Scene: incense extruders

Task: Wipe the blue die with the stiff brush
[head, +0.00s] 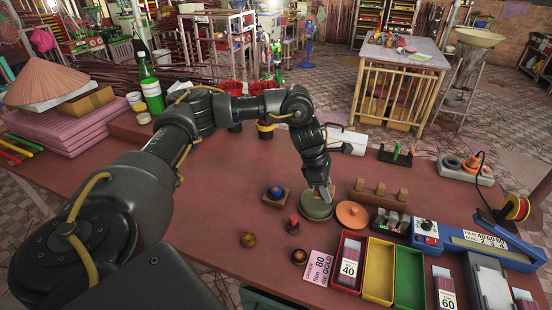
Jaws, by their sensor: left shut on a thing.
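A small blue round piece (276,191), which looks like the blue die, sits on a brown wooden block on the red table. My left gripper (324,191) points down to the right of it, apart from it. The gripper is shut at the top of a round green thing (317,207) that looks level and close to the table. The gripper hides part of its top. I cannot tell for sure which thing is the stiff brush; upright green and orange handles (397,152) stand in a dark holder farther back. My right gripper is not in view.
An orange disc (352,214) lies right of the green thing. A red-topped piece (292,223) and small round pieces lie in front. Red, yellow and green trays (379,272) stand at the front right. A wooden block (380,194) with pegs is behind. Bare table lies left of the blue piece.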

